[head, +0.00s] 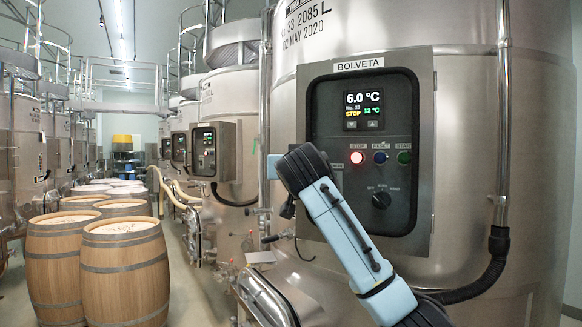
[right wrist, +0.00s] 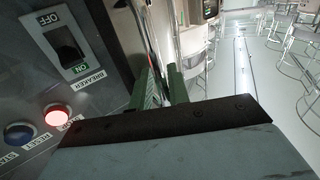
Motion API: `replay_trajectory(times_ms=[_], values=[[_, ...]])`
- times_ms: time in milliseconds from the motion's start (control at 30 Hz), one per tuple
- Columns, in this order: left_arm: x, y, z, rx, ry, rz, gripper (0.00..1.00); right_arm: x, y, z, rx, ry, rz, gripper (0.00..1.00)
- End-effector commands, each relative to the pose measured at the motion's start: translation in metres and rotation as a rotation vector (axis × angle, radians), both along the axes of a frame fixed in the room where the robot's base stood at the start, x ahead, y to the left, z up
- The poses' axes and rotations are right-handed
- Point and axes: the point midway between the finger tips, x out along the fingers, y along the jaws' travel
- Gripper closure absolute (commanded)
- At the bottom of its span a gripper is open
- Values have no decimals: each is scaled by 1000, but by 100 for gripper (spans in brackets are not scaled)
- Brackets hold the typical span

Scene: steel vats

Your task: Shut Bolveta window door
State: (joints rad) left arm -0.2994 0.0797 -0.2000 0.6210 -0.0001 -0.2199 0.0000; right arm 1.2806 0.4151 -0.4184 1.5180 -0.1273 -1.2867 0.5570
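The Bolveta control box (head: 423,150) is a steel frame on the large vat, with a dark panel (head: 330,105) inside. Its display, lit red stop button (head: 357,157), blue and green buttons and rotary knob show. I cannot clearly make out the window door in the head view. My right arm reaches up from the lower right, its dark wrist end in front of the box's lower left; its fingertips are hidden there. In the right wrist view my right gripper (right wrist: 164,84) has two greenish fingers close together beside the panel; whether anything is between them is unclear. My left gripper is out of view.
Wooden barrels (head: 122,272) stand in the aisle at left. Another vat with a similar box (head: 226,150) is behind. A vertical pipe (head: 504,120) runs right of the box, with a black hose (head: 485,280) low down. A breaker switch (right wrist: 68,43) shows in the wrist view.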

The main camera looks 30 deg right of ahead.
Motion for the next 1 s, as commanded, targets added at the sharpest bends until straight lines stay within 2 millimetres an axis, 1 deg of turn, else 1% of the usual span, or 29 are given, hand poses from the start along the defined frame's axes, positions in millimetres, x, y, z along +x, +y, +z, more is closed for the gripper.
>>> replay_trajectory(times_ms=[33, 167, 400, 600, 700, 800, 1000], values=[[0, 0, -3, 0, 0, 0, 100, -5, -4, 0, 2, -1, -12, 82], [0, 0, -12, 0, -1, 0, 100, -22, 6, -2, 1, -4, -8, 82], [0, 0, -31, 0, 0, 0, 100, -73, 31, -1, 1, -8, -5, 82], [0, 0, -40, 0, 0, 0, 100, -106, 47, 1, -1, -7, -6, 82], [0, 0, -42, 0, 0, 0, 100, -116, 52, 2, 0, -7, -6, 82], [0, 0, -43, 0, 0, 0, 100, -121, 54, 2, 0, -5, -7, 82], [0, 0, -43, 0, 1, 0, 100, -122, 54, 3, 0, -5, -7, 82]])
